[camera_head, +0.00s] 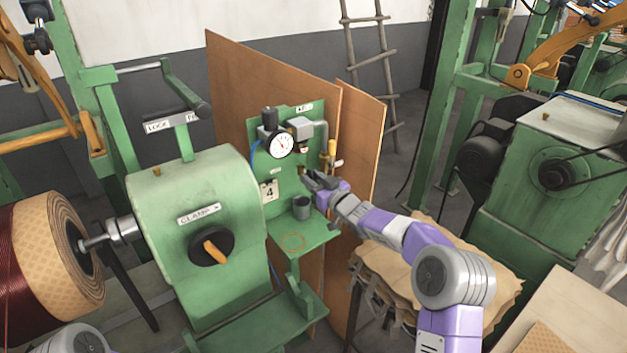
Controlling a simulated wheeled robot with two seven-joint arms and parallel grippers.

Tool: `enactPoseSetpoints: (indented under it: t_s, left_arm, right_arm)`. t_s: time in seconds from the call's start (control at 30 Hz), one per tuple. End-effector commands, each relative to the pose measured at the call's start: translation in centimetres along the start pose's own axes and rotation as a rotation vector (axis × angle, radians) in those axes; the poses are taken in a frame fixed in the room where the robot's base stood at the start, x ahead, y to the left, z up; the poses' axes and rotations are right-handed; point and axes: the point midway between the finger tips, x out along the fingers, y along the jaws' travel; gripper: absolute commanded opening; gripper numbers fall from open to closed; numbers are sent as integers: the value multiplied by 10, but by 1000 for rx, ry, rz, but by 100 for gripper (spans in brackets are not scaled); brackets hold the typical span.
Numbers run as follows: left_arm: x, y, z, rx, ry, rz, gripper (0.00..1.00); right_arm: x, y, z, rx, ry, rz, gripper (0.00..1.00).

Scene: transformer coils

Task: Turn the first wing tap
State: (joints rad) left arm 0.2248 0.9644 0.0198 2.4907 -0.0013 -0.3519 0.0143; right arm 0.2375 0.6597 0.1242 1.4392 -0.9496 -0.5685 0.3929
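A green upright panel (283,190) carries a round white dial gauge (281,145) and fittings. A brass-coloured fitting (332,150) with a small pale lever stands at the panel's right edge; it may be a wing tap, but it is too small to be sure. My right gripper (306,178) is in front of the panel, below the gauge and to the lower left of the brass fitting. Its fingers are small and dark, so I cannot tell whether they are open or touching anything. My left gripper is out of view.
A green machine (180,220) with an orange-handled knob (212,250) stands left. Brown boards (235,90) stand behind the panel. A cardboard-covered stack (390,275) lies under my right arm.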

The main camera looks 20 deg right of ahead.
Motion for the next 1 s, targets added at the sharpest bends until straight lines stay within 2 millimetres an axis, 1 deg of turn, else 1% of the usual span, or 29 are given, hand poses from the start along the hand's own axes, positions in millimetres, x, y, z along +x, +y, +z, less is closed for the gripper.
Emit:
enactPoseSetpoints:
  t_s: [0.03,0.1,0.2,0.47,0.67,0.87,1.0]
  left_arm:
    - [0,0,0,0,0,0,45]
    - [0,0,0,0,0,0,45]
    - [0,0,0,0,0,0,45]
    - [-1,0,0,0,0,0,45]
    - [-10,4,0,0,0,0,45]
    - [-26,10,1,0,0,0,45]
    - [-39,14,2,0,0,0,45]
  right_arm:
    - [0,0,0,0,0,0,24]
    - [0,0,0,0,0,0,13]
    - [0,0,0,0,0,0,0]
    - [0,0,0,7,0,0,0]
    - [-1,1,-1,64,-1,2,0]
    - [0,2,-2,196,-2,2,0]
    - [0,3,-2,322,-2,1,0]
